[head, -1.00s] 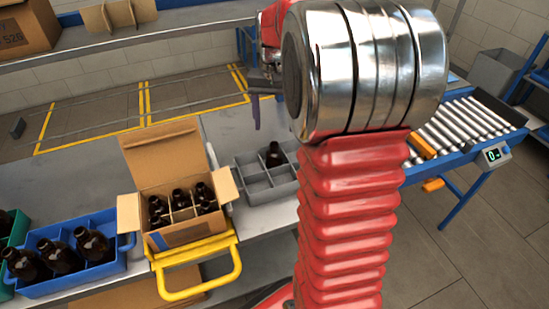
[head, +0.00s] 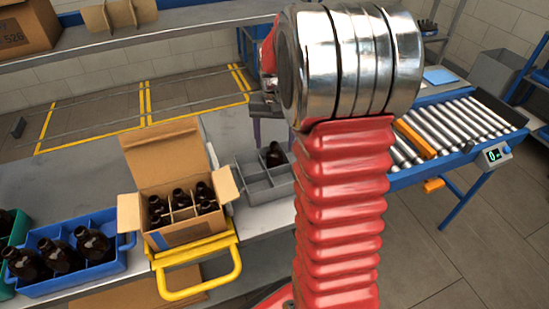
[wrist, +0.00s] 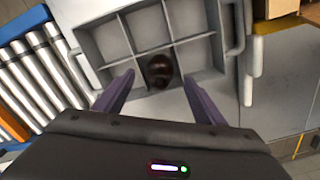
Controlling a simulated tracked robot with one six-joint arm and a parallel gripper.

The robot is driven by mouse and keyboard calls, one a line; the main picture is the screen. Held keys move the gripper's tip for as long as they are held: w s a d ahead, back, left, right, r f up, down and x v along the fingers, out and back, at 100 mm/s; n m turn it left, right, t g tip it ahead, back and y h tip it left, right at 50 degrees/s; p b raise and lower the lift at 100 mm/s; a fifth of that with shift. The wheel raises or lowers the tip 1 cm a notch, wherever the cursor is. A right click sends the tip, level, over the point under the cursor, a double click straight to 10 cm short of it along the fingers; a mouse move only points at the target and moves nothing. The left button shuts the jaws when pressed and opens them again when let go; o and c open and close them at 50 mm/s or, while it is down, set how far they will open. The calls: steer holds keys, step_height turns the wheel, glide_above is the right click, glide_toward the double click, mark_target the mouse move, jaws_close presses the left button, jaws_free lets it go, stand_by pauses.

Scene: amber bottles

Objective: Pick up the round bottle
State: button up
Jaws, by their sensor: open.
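A dark amber bottle (head: 274,155) stands in a compartment of the grey divided tray (head: 254,189). In the wrist view the bottle (wrist: 159,70) is seen from above with a round outline, in a near-row compartment of the tray (wrist: 205,73). My gripper (wrist: 158,76) is open, its two purple fingers apart on either side of the bottle in that view. I cannot tell how far above it they are. In the head view my arm hides most of the gripper; parts of the purple fingers show behind the bottle.
A cardboard box (head: 190,233) holds several amber bottles on a yellow-handled stand (head: 233,275). A blue crate (head: 83,283) holds more bottles at left. A roller conveyor (head: 460,125) is at right. Bare worktop (head: 215,130) lies behind the grey tray.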

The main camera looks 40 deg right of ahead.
mark_target(274, 144)
steer(key=shift+f, duration=1.6)
steer(key=shift+c, duration=0.3)
steer(key=c, duration=1.1)
steer(key=shift+r, duration=0.1)
step_height(274, 144, up, 10)
steer(key=shift+f, duration=0.1)
